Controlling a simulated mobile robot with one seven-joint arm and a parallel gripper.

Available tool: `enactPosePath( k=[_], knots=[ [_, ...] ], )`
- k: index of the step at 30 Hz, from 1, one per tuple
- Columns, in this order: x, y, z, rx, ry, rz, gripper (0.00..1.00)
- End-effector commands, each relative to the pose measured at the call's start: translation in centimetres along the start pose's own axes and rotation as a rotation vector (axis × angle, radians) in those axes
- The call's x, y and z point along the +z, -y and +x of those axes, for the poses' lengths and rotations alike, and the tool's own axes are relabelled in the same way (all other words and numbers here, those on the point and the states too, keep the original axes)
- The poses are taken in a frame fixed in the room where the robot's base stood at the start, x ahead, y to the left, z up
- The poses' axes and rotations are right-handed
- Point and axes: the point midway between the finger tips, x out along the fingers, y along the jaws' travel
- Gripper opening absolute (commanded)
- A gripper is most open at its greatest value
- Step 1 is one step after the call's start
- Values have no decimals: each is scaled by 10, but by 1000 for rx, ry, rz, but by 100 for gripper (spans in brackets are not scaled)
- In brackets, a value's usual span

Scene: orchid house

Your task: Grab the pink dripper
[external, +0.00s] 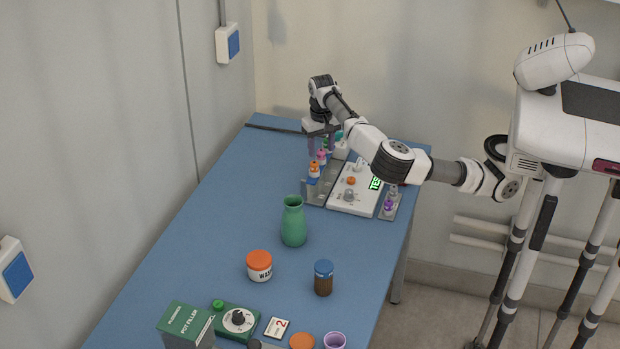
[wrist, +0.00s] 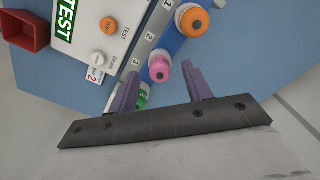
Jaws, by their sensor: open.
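The pink dripper (wrist: 160,68) stands in a numbered grey rack, between an orange-topped dripper (wrist: 193,22) and a green-topped one (wrist: 143,97). It also shows small in the external view (external: 321,156), just below my gripper. My gripper (wrist: 160,70) is open, with its two purple fingers on either side of the pink dripper in the wrist view. Whether the fingers touch it or are still above it, I cannot tell. The green dripper is partly hidden behind the left finger.
A white TEST panel (external: 343,199) with knobs lies beside the rack. A purple-topped dripper (external: 389,206) stands at its right. A green vase (external: 293,222), an orange-lidded jar (external: 259,266) and a blue-lidded jar (external: 323,278) stand nearer on the blue table. The table's left side is clear.

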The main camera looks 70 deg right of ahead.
Motion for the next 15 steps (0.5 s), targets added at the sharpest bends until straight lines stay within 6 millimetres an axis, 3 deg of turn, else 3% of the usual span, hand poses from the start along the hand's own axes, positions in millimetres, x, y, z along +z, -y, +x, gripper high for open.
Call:
enactPosePath(
  k=[9,15],
  knots=[
    [0,0,7,0,-1,-1,50],
    [0,0,7,0,-1,-1,25]
  ],
)
